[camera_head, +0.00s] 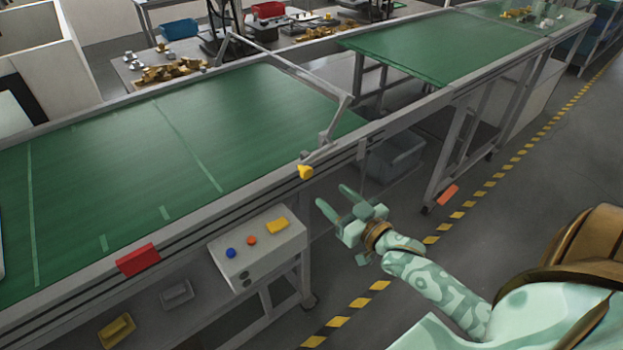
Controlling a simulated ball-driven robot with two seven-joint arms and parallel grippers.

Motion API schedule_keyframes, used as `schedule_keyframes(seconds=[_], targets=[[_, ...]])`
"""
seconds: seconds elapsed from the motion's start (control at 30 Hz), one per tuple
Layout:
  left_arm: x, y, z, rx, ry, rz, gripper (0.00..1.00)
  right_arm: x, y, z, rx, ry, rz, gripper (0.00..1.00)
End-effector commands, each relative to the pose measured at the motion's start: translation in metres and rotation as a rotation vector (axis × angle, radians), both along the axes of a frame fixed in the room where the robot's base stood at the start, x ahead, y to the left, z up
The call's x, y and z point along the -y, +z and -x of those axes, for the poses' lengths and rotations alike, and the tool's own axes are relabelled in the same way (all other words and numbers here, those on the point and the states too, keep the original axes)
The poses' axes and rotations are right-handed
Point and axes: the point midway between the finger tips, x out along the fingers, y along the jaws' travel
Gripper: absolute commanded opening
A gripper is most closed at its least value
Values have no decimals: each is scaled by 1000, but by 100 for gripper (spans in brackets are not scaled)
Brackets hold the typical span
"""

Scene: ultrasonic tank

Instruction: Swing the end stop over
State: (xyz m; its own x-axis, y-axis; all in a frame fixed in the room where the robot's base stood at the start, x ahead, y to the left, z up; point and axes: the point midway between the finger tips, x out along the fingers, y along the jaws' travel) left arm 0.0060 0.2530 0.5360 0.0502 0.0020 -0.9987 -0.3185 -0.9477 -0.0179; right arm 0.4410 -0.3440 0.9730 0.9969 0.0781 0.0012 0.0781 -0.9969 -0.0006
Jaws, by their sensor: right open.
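The end stop (300,75) is a grey metal bar on side arms, spanning the near green conveyor belt (200,130) at its far end. It stands up at a slant above the belt, next to the gap before the second belt. A yellow knob (305,172) sits on the near rail below the bar's near arm. My right gripper (331,195) is open and empty, with its fingers pointing toward the rail. It is just right of and below the knob in the picture, apparently apart from it. My left gripper is out of view.
A control box (258,247) with coloured buttons and a red block (138,259) are on the conveyor's near side. A grey bin (392,158) stands under the gap. The second green belt (435,45) lies beyond. The floor right of the striped line is mostly clear.

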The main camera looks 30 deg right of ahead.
Motion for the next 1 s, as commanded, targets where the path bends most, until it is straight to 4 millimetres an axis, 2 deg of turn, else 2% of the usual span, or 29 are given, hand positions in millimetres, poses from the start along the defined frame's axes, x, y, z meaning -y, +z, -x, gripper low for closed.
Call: schedule_keyframes(seconds=[0.1, 0.33, 0.5, 0.8, 1.0], targets=[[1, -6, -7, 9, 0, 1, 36, -2, -1, -32, 3, 0, -1, 54], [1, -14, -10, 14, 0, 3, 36, -6, -2, -75, 0, 0, 1, 54], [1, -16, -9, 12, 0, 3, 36, -7, -1, -89, -3, 0, 0, 54], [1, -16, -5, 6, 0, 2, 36, -7, -1, -91, -2, 0, 1, 54], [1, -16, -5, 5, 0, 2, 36, -7, -1, -91, -2, 0, 1, 0]])
